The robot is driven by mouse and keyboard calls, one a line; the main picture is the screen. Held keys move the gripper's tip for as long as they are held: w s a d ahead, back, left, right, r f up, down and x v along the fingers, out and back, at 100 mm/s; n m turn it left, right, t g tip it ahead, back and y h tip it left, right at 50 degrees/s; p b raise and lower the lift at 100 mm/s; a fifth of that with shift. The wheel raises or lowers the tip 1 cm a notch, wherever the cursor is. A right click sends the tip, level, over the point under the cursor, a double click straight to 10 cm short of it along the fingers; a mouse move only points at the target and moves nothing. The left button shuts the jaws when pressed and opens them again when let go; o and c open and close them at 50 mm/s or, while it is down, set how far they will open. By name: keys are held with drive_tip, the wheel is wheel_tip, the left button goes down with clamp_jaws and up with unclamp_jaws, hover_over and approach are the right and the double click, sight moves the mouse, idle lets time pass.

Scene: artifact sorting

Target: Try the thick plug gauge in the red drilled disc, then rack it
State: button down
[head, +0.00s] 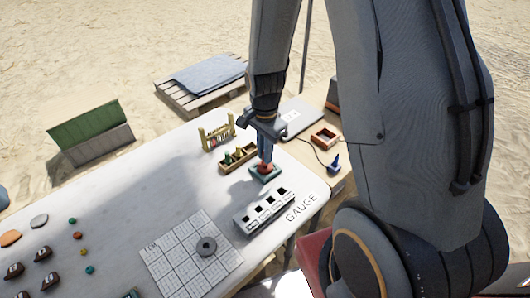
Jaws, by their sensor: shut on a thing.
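My gripper (266,150) points down over the far right part of the white table and is shut. What it grips is small and mostly hidden by the fingers; it appears to be the thick plug gauge. Directly below is a red disc (265,170) on a teal base. The fingertips are close above the disc; I cannot tell whether the gauge is in its hole. A wooden tray (238,158) with green-topped pegs stands just left of the gripper. A small wooden rack (217,136) with coloured pieces stands behind it.
A white block with dark square openings (264,210) lies in front, beside the printed word GAUGE. The table's left middle is clear.

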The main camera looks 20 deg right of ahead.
idle(0.6)
drive_tip(key=shift+r+p, duration=2.1)
drive_tip(key=shift+r, duration=0.4)
